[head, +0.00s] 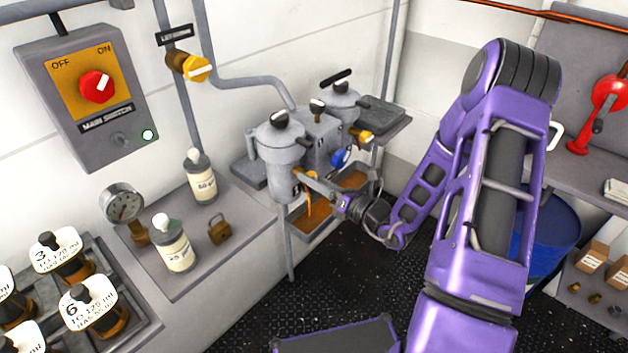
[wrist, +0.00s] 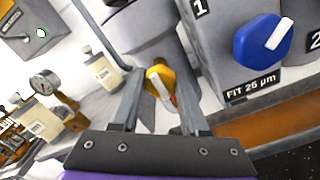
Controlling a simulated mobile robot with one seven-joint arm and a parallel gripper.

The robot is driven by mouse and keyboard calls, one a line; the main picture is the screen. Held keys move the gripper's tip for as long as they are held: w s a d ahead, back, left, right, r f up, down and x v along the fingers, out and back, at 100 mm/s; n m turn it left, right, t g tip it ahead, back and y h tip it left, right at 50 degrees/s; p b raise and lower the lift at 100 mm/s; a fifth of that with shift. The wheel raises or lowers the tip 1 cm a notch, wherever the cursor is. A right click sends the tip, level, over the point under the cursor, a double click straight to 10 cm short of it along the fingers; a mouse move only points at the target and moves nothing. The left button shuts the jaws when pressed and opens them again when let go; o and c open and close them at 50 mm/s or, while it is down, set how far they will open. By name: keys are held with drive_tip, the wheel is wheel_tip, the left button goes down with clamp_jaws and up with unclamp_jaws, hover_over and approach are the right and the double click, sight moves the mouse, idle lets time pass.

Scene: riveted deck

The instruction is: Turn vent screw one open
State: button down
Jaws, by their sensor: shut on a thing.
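The filter unit has a left housing (head: 280,145) and a right housing (head: 341,105). A yellow knob (wrist: 157,80) with a white bar sits low on the front of the housing near the "1" plate (wrist: 200,8). I read no vent label on it. My gripper (head: 303,181) reaches this low front part of the left housing and is shut on the yellow knob, one finger either side in the wrist view. In the head view the fingers mostly hide the knob. A thin orange streak (head: 310,207) hangs below it, over the tray. A similar yellow knob (head: 363,136) is on the right housing.
A blue knob (wrist: 262,42) sits close to the right of my fingers, above a "FIT 25 µm" label. A drip tray (head: 314,227) with orange-brown contents is below. Bottles (head: 201,180), a gauge (head: 122,204) and a padlock (head: 220,230) stand on the left bench.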

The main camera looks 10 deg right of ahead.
drive_tip(key=shift+c, duration=2.1)
unclamp_jaws()
drive_tip(key=shift+s+d, duration=0.1)
drive_tip(key=v, duration=1.7)
